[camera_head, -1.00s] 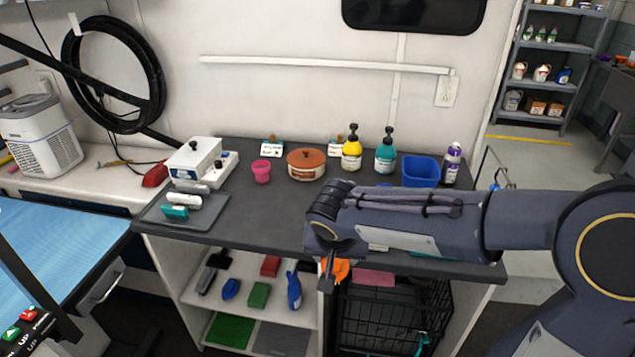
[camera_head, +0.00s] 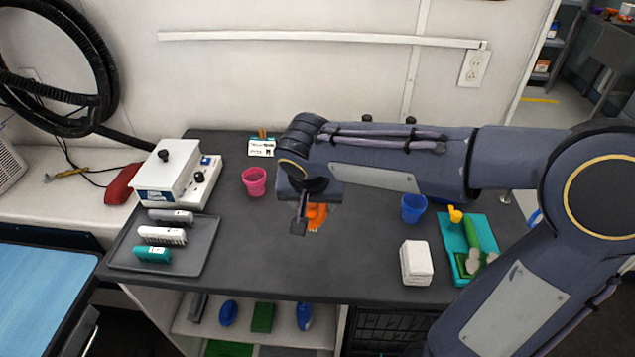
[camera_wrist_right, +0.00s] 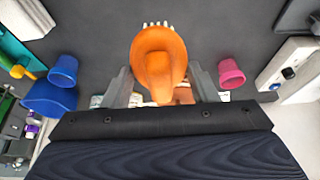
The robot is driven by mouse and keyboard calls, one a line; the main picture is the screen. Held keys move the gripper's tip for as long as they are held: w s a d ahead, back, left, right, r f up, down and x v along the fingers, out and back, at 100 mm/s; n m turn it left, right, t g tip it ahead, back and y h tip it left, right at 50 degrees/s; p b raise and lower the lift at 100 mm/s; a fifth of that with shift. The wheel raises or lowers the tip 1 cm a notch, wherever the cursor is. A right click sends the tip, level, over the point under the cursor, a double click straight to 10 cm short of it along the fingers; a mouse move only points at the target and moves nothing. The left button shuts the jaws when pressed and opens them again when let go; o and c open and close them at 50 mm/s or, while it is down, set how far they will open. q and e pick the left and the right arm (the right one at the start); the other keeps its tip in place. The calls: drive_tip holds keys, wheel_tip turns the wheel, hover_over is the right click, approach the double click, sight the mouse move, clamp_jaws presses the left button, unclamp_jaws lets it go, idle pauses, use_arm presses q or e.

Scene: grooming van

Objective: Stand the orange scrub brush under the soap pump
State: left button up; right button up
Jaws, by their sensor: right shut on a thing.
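My right gripper (camera_head: 300,228) is shut on the orange scrub brush (camera_head: 317,217) and holds it over the dark counter. In the right wrist view the orange brush (camera_wrist_right: 160,60) sits between the two fingers (camera_wrist_right: 162,85), with white bristles showing at its far edge. In the head view my right arm hides the soap bottles; only two black pump tops (camera_head: 367,118) (camera_head: 407,119) show above it. Which pump is the soap one cannot be told here. A small card (camera_head: 262,147) stands at the back of the counter. My left gripper is not in view.
A pink cup (camera_head: 254,181) and a blue cup (camera_head: 413,208) stand on the counter (camera_head: 270,265). A white stack (camera_head: 416,264) and a teal tray (camera_head: 453,236) lie at right. A grey tray (camera_head: 200,258) with brushes lies at left. The counter's front middle is clear.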

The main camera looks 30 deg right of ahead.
drive_tip(key=w+d+f+p, duration=0.1)
drive_tip(key=w+d+f, duration=0.1)
drive_tip(key=w+f, duration=0.1)
drive_tip(key=w+d+f+p, duration=0.1)
drive_tip(key=w+d+f, duration=0.1)
drive_tip(key=w+f, duration=0.1)
drive_tip(key=w+d+f+p, duration=0.1)
drive_tip(key=w+d+f, duration=0.1)
drive_tip(key=w, duration=0.3)
drive_tip(key=shift+w+d+f, duration=0.1)
drive_tip(key=shift+d+f, duration=0.3)
drive_tip(key=shift+f, duration=0.1)
drive_tip(key=shift+w+d+f, duration=0.2)
drive_tip(key=shift+f, duration=0.25)
wheel_tip(320, 180, down, 3)
drive_tip(key=shift+f, duration=0.15)
drive_tip(key=o, duration=1)
